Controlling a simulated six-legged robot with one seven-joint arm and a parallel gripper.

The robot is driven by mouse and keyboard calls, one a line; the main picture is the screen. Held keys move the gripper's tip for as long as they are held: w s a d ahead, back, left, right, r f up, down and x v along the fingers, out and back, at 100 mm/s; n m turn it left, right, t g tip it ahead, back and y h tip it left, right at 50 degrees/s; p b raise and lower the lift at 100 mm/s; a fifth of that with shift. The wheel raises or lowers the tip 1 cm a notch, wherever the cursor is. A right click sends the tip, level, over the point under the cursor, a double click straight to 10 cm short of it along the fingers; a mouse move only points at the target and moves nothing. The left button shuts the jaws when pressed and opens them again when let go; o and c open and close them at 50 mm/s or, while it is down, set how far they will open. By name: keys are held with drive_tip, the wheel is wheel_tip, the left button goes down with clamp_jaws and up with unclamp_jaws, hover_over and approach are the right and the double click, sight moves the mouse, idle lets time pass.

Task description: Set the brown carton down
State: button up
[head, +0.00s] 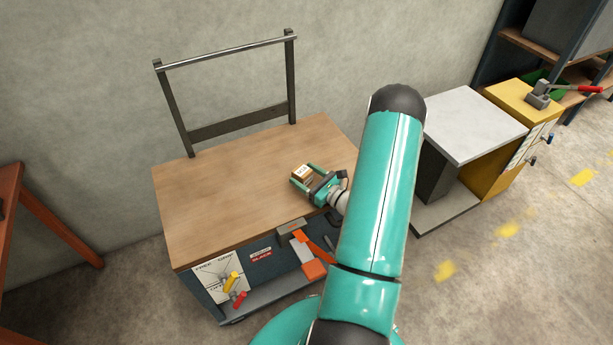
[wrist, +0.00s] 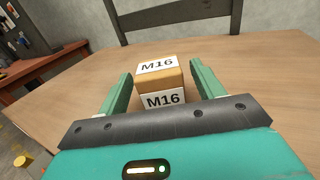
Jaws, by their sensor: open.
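The brown carton (wrist: 174,83) is a small box with white M16 labels on its top and near face. It stands upright on the wooden top of the workbench (head: 225,190), and it also shows in the head view (head: 302,172) near the bench's right part. My gripper (head: 307,178) is open around the carton, low over the bench top. In the wrist view its two green fingers (wrist: 158,90) stand to the left and right of the carton, with a visible gap on each side. The carton's underside is hidden.
A dark frame with a metal bar (head: 225,50) rises at the bench's back edge. A pale-topped stand (head: 475,120) and a yellow cabinet (head: 500,160) are to the right. An orange-brown table (head: 50,215) is at the left. The bench top's left part is clear.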

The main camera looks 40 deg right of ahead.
drive_tip(key=shift+w+d+f, duration=0.15)
drive_tip(key=shift+w, duration=0.1)
drive_tip(key=s+d, duration=0.1)
drive_tip(key=s, duration=1.1)
drive_tip(key=w+a+r+n+y, duration=0.1)
drive_tip(key=w+a+r+n+g+y, duration=0.1)
drive_tip(key=r, duration=0.1)
drive_tip(key=a+r+n+y, duration=0.1)
drive_tip(key=shift+w+a+r+n, duration=0.3)
drive_tip(key=shift+w+a+r, duration=0.05)
drive_tip(key=shift+w+a, duration=0.05)
drive_tip(key=w+a+r+n+g+y, duration=0.1)
drive_tip(key=a+r+n+g+y, duration=0.2)
drive_tip(key=a+r+n+g, duration=0.55)
drive_tip(key=w+a+r+n+g+y, duration=0.1)
drive_tip(key=a+r+n+g+y, duration=0.35)
drive_tip(key=a, duration=0.65)
drive_tip(key=s+a+r+n+h, duration=0.4)
drive_tip(key=a+r+n+h, duration=0.1)
drive_tip(key=n, duration=0.4)
drive_tip(key=s+a+r+n+t+h, duration=0.1)
drive_tip(key=s+a+r+n+h, duration=0.4)
drive_tip(key=r+n+h, duration=0.2)
wheel_tip(320, 180, up, 3)
drive_tip(key=shift+r+n, duration=0.1)
drive_tip(key=shift+n, duration=1)
